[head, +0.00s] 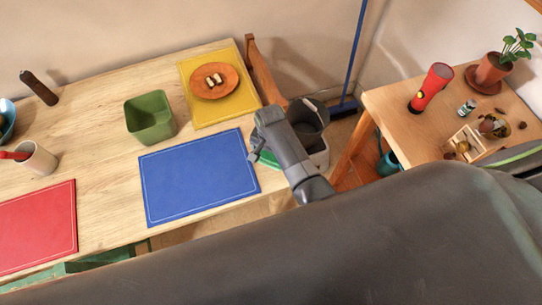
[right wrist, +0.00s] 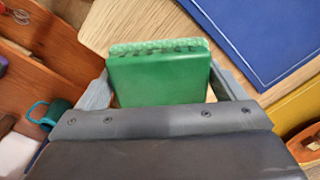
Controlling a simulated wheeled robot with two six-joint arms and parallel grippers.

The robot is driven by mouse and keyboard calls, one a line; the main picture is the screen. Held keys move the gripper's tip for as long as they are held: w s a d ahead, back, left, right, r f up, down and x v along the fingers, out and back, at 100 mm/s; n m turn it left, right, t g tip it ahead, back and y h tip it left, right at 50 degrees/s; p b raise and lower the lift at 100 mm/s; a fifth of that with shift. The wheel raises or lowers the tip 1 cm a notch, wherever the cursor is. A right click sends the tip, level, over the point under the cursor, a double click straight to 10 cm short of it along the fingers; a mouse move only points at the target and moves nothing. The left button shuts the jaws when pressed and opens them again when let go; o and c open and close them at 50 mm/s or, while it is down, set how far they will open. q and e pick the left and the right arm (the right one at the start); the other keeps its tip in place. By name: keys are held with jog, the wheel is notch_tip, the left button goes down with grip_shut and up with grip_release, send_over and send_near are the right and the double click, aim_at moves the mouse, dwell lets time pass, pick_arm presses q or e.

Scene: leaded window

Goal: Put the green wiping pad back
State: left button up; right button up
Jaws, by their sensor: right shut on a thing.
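The green wiping pad (right wrist: 158,76) is a thick green block with a paler, rough layer along its far edge. My right gripper (right wrist: 158,88) is shut on it, with one finger on each side. In the head view, my right gripper (head: 257,147) is at the right edge of the wooden table, beside the blue mat's right side. Only a small green part of the pad (head: 268,158) shows there; the arm hides the rest. I cannot tell whether the pad touches the table. My left gripper is not in view.
A green square container (head: 150,119) stands behind the blue mat (head: 198,178). A yellow mat (head: 228,112) bears an orange plate (head: 230,83). A grey bin (head: 318,155) stands beyond my right gripper. A side table (head: 395,100) at right holds a red flashlight (head: 430,88).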

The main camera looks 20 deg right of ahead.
aim_at(270, 158)
notch_tip(270, 158, down, 3)
jog(key=shift+r, duration=0.1)
jog(key=shift+f, duration=0.2)
jog(key=shift+f, duration=0.15)
jog(key=o, duration=0.9)
jog(key=shift+c, duration=0.2)
jog(key=shift+r, duration=0.3)
notch_tip(270, 158, up, 12)
jog(key=shift+f, duration=0.1)
